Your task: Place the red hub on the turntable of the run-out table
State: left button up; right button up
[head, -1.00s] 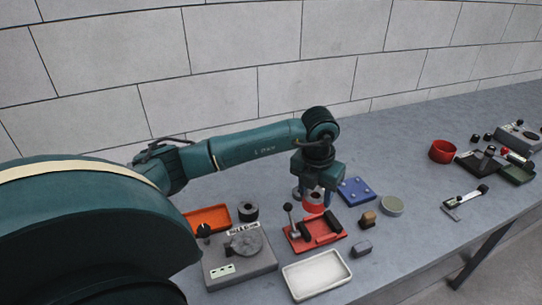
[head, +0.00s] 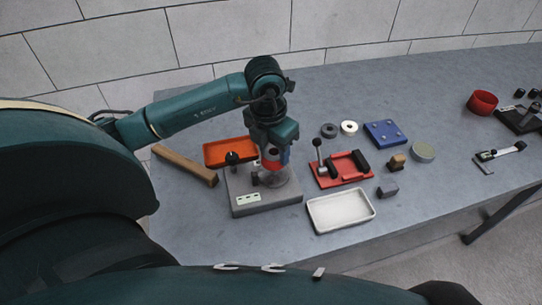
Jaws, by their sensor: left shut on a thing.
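My left gripper (head: 274,150) points down over the run-out table (head: 262,200), a grey block with a round turntable (head: 278,178) on top and a black-knobbed post at its left rear. The gripper is shut on the red hub (head: 271,163). The hub is above the turntable in the picture; I cannot tell whether they touch. The fingers and hub hide part of the turntable. My right gripper is not in view.
A red fixture (head: 325,182) with a lever stands to the right, with a white tray (head: 341,222) in front. Dark ring (head: 329,130), pale ring (head: 349,127) and blue plate (head: 382,140) lie behind.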

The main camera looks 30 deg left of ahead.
aim_at(273, 161)
pick_arm(q)
notch_tip(273, 161, down, 4)
jog(key=shift+r, duration=0.2)
jog(key=shift+f, duration=0.25)
jog(key=shift+f, duration=0.25)
jog(key=o, duration=1.3)
jog(key=shift+r, duration=0.1)
